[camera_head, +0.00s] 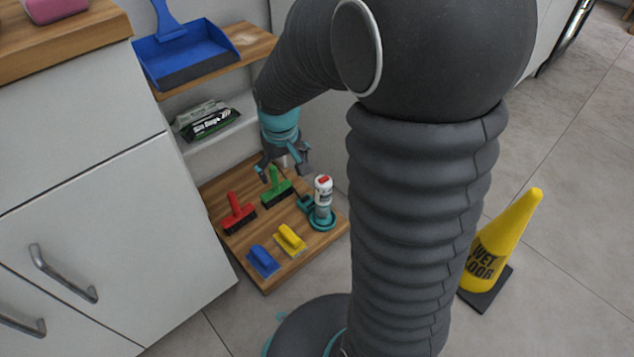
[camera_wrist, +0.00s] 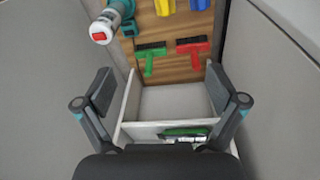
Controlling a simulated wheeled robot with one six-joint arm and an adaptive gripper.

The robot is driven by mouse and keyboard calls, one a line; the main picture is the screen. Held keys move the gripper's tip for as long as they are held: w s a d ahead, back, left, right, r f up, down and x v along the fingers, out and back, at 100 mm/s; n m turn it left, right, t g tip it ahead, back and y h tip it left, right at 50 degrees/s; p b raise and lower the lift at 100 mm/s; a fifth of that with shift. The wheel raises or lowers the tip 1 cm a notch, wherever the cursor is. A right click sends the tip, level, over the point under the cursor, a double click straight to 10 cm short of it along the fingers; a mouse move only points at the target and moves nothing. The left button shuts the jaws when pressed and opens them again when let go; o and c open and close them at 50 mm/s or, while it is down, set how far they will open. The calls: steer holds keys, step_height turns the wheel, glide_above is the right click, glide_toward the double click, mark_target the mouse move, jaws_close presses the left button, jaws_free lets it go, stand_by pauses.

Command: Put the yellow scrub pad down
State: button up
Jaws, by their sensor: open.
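The yellow scrub pad (camera_head: 290,240) lies on the low wooden board (camera_head: 238,253), just right of the blue scrub pad (camera_head: 262,261). In the wrist view the yellow scrub pad (camera_wrist: 201,4) is cut by the top edge. My gripper (camera_head: 284,170) is open and empty, above the back of the board near the green brush (camera_head: 276,187) and apart from the yellow pad. In the wrist view my gripper (camera_wrist: 160,95) has its fingers wide apart with nothing between them.
A red brush (camera_head: 238,213) and a white bottle with a red top (camera_head: 323,195) stand on the board. A blue dustpan (camera_head: 185,55) and a green-black packet (camera_head: 208,122) rest on shelves above. A yellow wet-floor cone (camera_head: 503,240) stands at right.

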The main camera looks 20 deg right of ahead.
steer(key=s+r+m+t, duration=0.1)
steer(key=s+r+t, duration=0.1)
steer(key=s+r, duration=0.5)
steer(key=s+r+t, duration=0.2)
steer(key=s+r, duration=0.5)
steer(key=s, duration=0.5)
steer(key=shift+r+m, duration=0.15)
steer(key=shift+m, duration=0.25)
steer(key=shift+r, duration=0.1)
step_height(320, 180, up, 7)
steer(key=p, duration=0.6)
steer(key=shift+f+p, duration=0.2)
steer(key=shift+p, duration=0.2)
